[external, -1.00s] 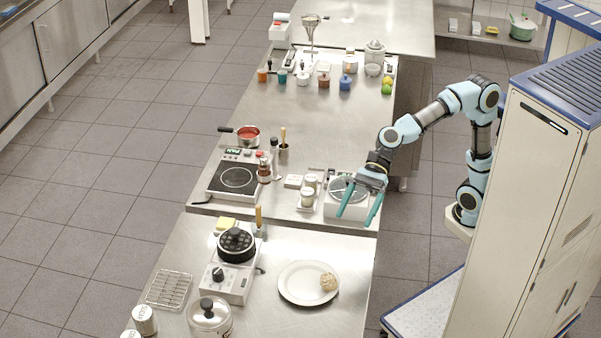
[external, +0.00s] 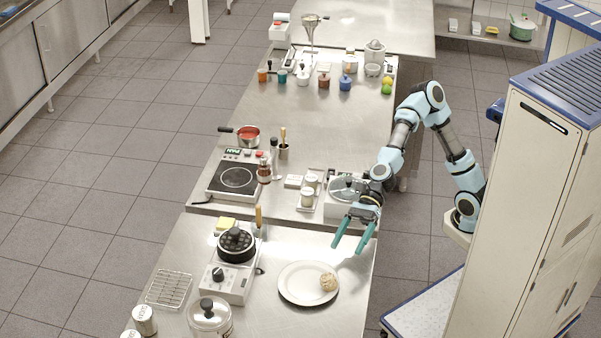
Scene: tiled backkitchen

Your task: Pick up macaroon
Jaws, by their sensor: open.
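The macaroon (external: 328,282) is a small, round, light-brown lump. It sits on the right side of a white round plate (external: 297,293) on the near metal table. My gripper (external: 350,248) has teal fingers that are spread apart, with nothing between them. It hangs above the right part of the table, beyond and slightly right of the macaroon in the picture, and apart from it. Nothing covers the macaroon or the plate.
A white scale-like device (external: 340,205) stands behind my gripper. The table around the plate's right side is clear.

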